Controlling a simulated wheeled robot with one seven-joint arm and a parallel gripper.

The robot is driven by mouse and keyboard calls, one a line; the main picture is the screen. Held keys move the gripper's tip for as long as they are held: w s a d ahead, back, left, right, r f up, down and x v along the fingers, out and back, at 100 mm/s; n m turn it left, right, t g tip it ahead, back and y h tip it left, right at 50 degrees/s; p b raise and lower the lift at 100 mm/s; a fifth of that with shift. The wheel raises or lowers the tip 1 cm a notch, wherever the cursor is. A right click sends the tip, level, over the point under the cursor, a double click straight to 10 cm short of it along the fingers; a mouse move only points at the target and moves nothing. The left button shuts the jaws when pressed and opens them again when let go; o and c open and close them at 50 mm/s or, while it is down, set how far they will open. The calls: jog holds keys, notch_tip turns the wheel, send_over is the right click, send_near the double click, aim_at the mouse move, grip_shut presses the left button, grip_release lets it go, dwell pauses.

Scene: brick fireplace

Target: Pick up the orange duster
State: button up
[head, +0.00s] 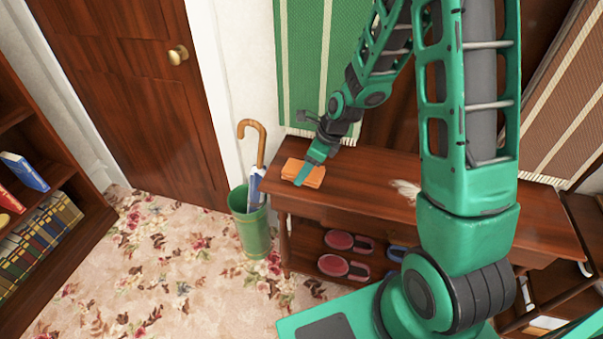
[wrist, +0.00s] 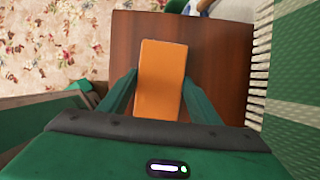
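The orange duster (head: 291,168) is a flat block lying on the left end of the wooden console table (head: 385,183). It also shows in the wrist view (wrist: 161,60), long side pointing away from me. My gripper (wrist: 160,76) is open, with one green finger on each side of the near part of the duster. Small gaps show between the fingers and the duster's sides. In the head view my gripper (head: 305,172) points down at the duster and covers part of it. How low the fingertips reach is hard to tell.
A green umbrella stand (head: 250,225) with a cane stands left of the table. A whitish object (head: 406,190) lies on the tabletop to the right. Slippers (head: 340,240) sit on the shelf below. Green striped fabric (head: 312,60) hangs behind the table.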

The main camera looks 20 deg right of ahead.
aim_at(299, 167)
jog(key=c, duration=0.5)
jog(key=shift+r, duration=0.85)
notch_tip(299, 167, up, 3)
jog(key=shift+f, duration=0.1)
jog(key=s+a+r, duration=0.6)
jog(key=s+a, duration=0.2)
jog(key=shift+s+r, duration=0.25)
jog(key=shift+o, duration=0.5)
